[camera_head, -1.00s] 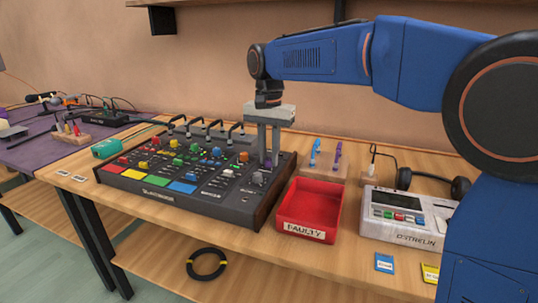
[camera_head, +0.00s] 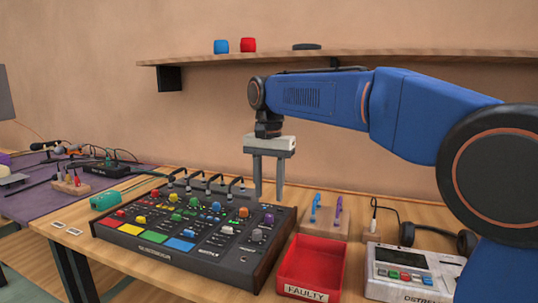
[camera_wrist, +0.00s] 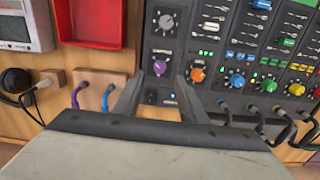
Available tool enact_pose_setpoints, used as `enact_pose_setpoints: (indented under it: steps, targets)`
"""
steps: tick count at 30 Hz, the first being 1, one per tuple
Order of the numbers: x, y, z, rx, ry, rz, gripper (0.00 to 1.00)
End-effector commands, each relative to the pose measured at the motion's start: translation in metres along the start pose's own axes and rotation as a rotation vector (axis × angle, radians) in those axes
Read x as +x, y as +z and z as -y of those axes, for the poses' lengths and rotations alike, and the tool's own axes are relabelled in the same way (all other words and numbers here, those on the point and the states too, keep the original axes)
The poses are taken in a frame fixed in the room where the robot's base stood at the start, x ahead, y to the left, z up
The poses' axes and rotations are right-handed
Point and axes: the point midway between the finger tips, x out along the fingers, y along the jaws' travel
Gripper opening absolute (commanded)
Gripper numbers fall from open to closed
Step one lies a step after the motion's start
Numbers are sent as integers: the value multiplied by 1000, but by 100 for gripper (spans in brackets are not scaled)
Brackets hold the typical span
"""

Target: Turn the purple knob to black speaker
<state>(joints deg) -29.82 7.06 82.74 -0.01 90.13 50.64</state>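The purple knob (camera_head: 268,219) stands at the right end of the black mixer panel (camera_head: 160,259), beside an orange knob. The wrist view also shows the purple knob (camera_wrist: 160,67), just beyond and between my fingertips; its pointer direction is too small to tell. My gripper (camera_head: 268,196) is open and empty, above the back right part of the panel, apart from the knob. Its two fingers also show in the wrist view (camera_wrist: 160,86). A flat black round thing (camera_head: 307,46) lies on the wall shelf; I cannot tell whether it is the black speaker.
A red tray labelled FAULTY (camera_head: 312,266) stands right of the panel. Behind it is a wooden block (camera_head: 322,226) with blue and purple plugs. A grey device (camera_head: 408,272) and headphones (camera_head: 467,243) are farther right. Curved cables rise behind the panel. The shelf (camera_head: 400,56) holds blue and red cylinders.

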Motion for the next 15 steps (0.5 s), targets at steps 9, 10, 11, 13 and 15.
enact_pose_setpoints:
  steps: [9, 10, 11, 13, 15]
  targets:
    - [-64, -1, 1, 0, -2, -2, 38]
    - [-69, -1, 1, 0, -2, -2, 38]
    - [-74, -1, 1, 0, -2, -2, 38]
    - [-84, -1, 1, 0, -2, -1, 38]
    - [-93, -1, 1, 0, -1, -1, 38]
